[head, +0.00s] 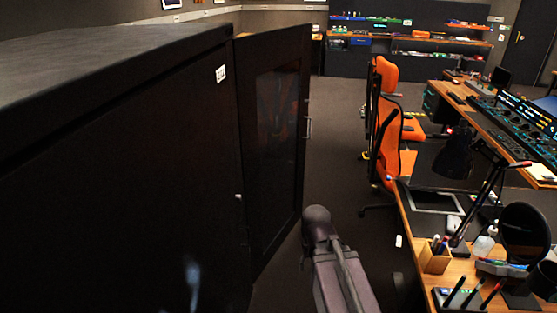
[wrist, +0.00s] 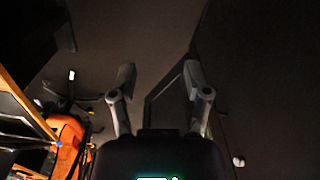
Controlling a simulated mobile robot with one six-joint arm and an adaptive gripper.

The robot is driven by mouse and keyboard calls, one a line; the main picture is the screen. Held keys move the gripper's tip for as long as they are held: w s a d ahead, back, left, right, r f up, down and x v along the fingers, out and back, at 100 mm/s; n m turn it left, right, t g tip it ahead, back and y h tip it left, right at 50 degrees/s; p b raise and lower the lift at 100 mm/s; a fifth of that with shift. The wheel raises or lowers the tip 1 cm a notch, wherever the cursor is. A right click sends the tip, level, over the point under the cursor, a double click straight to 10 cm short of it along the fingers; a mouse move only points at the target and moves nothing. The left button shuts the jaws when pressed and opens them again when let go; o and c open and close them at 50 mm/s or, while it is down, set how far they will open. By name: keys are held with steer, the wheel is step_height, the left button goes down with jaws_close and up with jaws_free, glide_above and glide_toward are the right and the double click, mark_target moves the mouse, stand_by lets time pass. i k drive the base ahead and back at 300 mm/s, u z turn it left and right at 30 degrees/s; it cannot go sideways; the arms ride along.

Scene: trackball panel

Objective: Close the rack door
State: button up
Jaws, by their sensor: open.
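The rack (head: 110,150) is a tall black cabinet filling the left of the head view. Its dark door (head: 275,140) has a glass-like pane and stands open, swung away from the cabinet toward the aisle. A slim upright handle (head: 308,127) sits on the door's right edge. My arm rises at the bottom centre of the head view, right of the door; my gripper does not show there. In the wrist view my gripper (wrist: 158,85) is open, with nothing seen between its fingers. A dark angular edge behind them may be the door, but I cannot tell.
An orange chair (head: 385,120) stands right of the aisle and also shows in the wrist view (wrist: 65,145). A wooden desk (head: 415,225) with a lamp, tablet and pen holders lines the right side. Dark floor (head: 340,150) between door and chair is clear.

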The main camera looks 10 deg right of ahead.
mark_target(281, 130)
steer(key=z, duration=0.35)
steer(key=i, duration=2.95)
steer(key=u, duration=0.2)
